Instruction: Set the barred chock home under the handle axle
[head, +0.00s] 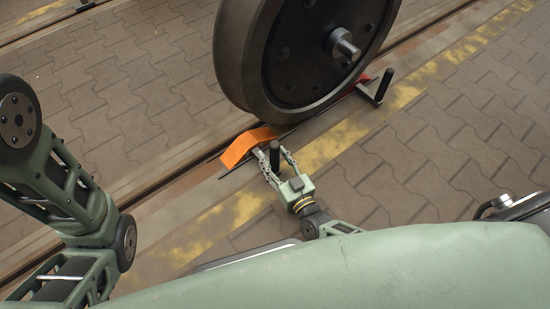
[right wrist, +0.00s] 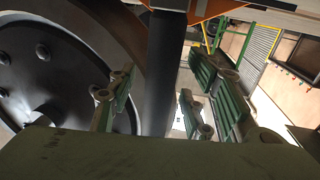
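An orange chock (head: 245,146) lies at the rail, at the near left foot of the big dark wheel (head: 262,60). I cannot tell whether it touches the wheel, and I cannot make out bars on it. A black upright handle (head: 274,156) stands at its near side. My right gripper (head: 272,163) is around this handle, with a finger on each side. In the right wrist view, the handle (right wrist: 164,75) stands between the open fingers, with gaps visible beside it. A strip of orange (right wrist: 215,9) shows at the top there. My left gripper is out of view.
A red chock (head: 364,78) with a black handle (head: 383,86) sits at the wheel's other side. The wheel's hub stub (head: 344,46) sticks out towards me. A rail (head: 150,160) runs diagonally past the wheel. The paving (head: 450,130) on the right is clear.

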